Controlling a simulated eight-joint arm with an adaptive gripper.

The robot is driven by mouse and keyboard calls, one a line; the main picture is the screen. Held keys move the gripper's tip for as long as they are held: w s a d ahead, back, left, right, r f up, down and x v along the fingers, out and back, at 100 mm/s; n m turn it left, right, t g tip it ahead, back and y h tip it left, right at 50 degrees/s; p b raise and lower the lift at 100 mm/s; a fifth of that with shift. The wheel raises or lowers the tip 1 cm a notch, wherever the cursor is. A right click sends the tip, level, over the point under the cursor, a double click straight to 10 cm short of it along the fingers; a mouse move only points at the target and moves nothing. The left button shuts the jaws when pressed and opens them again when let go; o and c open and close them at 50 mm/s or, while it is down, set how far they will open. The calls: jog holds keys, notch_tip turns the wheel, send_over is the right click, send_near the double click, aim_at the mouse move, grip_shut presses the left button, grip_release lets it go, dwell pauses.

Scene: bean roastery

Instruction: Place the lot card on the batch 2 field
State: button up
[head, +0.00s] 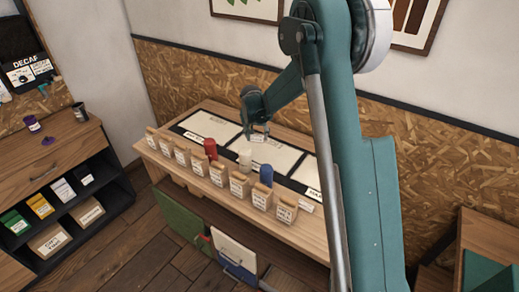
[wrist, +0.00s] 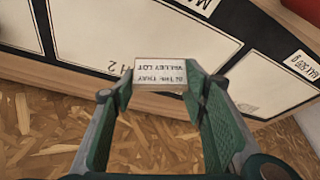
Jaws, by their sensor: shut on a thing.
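The lot card (wrist: 160,74) is a small white card with printed text, upside down in the wrist view. My gripper (wrist: 160,90) is shut on it, one green finger at each side. In the head view my gripper (head: 259,131) holds the card (head: 259,139) over the wall side of the black mat on the bench. The batch 2 field (wrist: 90,35) is the white middle panel; part of its label, "H 2", shows beside the card. In the head view this field (head: 274,157) lies below the card. I cannot tell whether the card touches it.
Several labelled bean bags (head: 239,185) line the bench's front edge. A red container (head: 210,149), a cream one (head: 245,160) and a blue one (head: 266,175) stand behind them. The chipboard wall (head: 420,150) rises close behind. A shelf unit (head: 60,190) stands at left.

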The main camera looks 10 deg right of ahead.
aim_at(257, 139)
jog(key=shift+f, duration=2.15)
jog(key=shift+f, duration=0.1)
jog(key=shift+f, duration=1.8)
jog(key=shift+f, duration=0.1)
jog(key=o, duration=0.4)
jog(key=shift+f+b, duration=0.1)
jog(key=shift+b, duration=0.2)
jog(key=shift+c, duration=0.2)
jog(key=o, duration=0.5)
jog(key=shift+c, duration=0.2)
jog(key=shift+r, duration=0.2)
